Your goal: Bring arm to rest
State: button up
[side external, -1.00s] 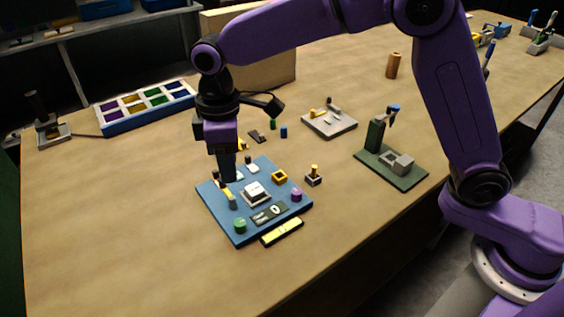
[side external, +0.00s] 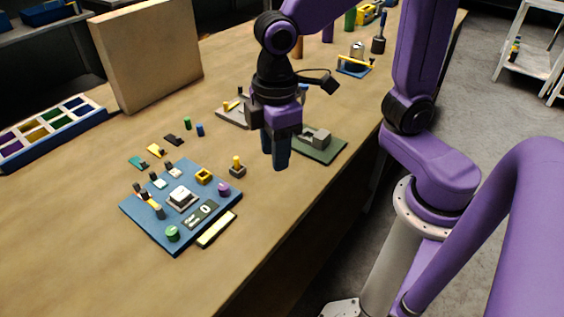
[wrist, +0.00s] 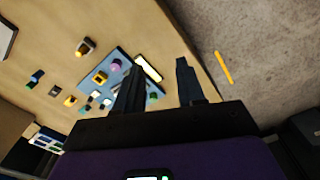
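My gripper (side external: 277,160) hangs with its fingers pointing down, to the right of the blue board (side external: 150,222) and above the table's front edge. In the wrist view its two fingers (wrist: 158,80) stand apart with nothing between them, so it is open and empty. The blue board carries a white block (side external: 181,197), a green knob (side external: 172,233), a purple knob (side external: 223,188) and a yellow square ring (side external: 204,175). The board also shows in the wrist view (wrist: 122,58), partly hidden behind one finger.
A green-based press (side external: 322,152) stands just behind my gripper, partly covered by it. A compartment tray (side external: 50,140) and a tan panel (side external: 148,60) are at the left. The left front tabletop is clear.

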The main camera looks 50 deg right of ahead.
jog(key=s+d+f, duration=0.2)
jog(key=s+d, duration=0.9)
jog(key=shift+f, duration=0.2)
jog(key=shift+d, duration=0.1)
jog(key=o, duration=0.5)
jog(key=shift+w, duration=0.1)
jog(key=o, duration=0.5)
jog(key=shift+w+a+r, duration=0.15)
jog(key=shift+w+a, duration=0.1)
jog(key=shift+w, duration=0.05)
jog(key=shift+o, duration=0.7)
jog(key=w+a+r+n, duration=0.1)
jog(key=w+a, duration=0.2)
jog(key=w, duration=0.3)
jog(key=shift+w, duration=0.2)
jog(key=w+f+n, duration=0.1)
jog(key=w+n, duration=0.4)
jog(key=w, duration=1.8)
notch_tip(320, 180, down, 10)
jog(key=shift+d+r, duration=0.1)
jog(key=shift+r, duration=0.1)
